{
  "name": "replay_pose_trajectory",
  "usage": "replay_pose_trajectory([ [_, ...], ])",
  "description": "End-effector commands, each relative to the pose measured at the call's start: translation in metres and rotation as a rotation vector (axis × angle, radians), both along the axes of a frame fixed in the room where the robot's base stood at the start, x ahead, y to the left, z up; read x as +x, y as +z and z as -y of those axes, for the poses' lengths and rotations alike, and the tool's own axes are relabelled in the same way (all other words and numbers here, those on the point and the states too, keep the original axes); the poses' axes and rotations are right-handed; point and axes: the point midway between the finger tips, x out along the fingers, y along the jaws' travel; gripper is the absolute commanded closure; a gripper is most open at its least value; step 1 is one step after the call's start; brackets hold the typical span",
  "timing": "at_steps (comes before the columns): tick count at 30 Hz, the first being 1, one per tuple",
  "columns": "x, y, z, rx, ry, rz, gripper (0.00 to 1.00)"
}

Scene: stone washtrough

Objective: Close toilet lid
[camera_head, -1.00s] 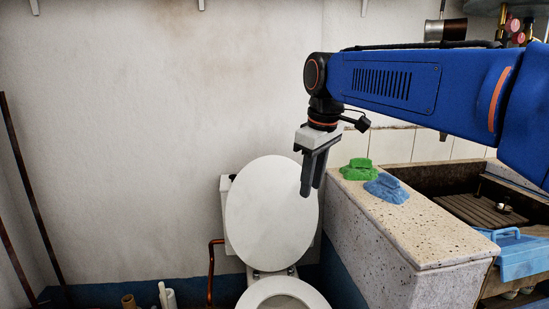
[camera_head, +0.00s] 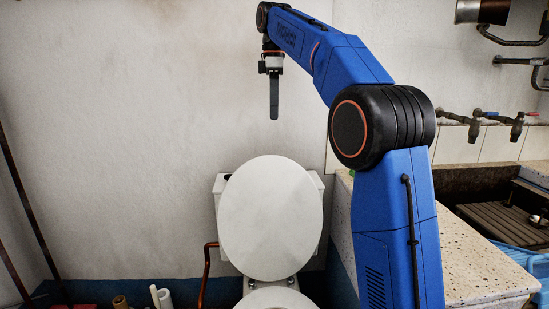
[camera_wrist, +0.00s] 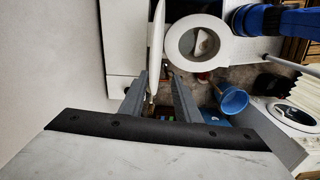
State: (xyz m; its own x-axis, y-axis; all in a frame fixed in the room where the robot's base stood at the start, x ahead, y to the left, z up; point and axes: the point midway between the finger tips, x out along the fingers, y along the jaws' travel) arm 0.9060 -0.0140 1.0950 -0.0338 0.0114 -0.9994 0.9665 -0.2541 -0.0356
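The toilet lid (camera_head: 272,215) is white and oval and stands upright, leaning back against the cistern (camera_head: 222,185). The toilet seat and bowl (camera_head: 275,298) show only partly at the bottom of the head view. In the wrist view the lid (camera_wrist: 155,50) appears as a thin white edge, with the round seat (camera_wrist: 198,42) to its right. My gripper (camera_head: 274,117) points down above the lid's top edge, with a visible gap in the head view. In the wrist view its two fingers (camera_wrist: 157,76) are apart, with the lid's edge showing between them. It holds nothing.
The speckled stone washtrough (camera_head: 470,262) stands to the right of the toilet, partly behind my arm. A copper pipe (camera_head: 204,272) runs at the toilet's left. A blue bucket (camera_wrist: 232,100) and a washing machine (camera_wrist: 290,115) show in the wrist view.

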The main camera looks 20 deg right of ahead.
Motion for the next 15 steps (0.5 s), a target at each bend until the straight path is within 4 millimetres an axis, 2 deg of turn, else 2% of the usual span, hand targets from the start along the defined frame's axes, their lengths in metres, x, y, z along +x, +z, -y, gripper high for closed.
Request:
replay_pose_trajectory([
  [3,0.010,0.001,-0.002,0.000,0.036,-0.011,0.70],
  [8,0.011,0.000,-0.003,0.001,0.052,-0.016,0.70],
  [15,0.008,-0.022,-0.003,0.001,0.051,-0.017,0.70],
])
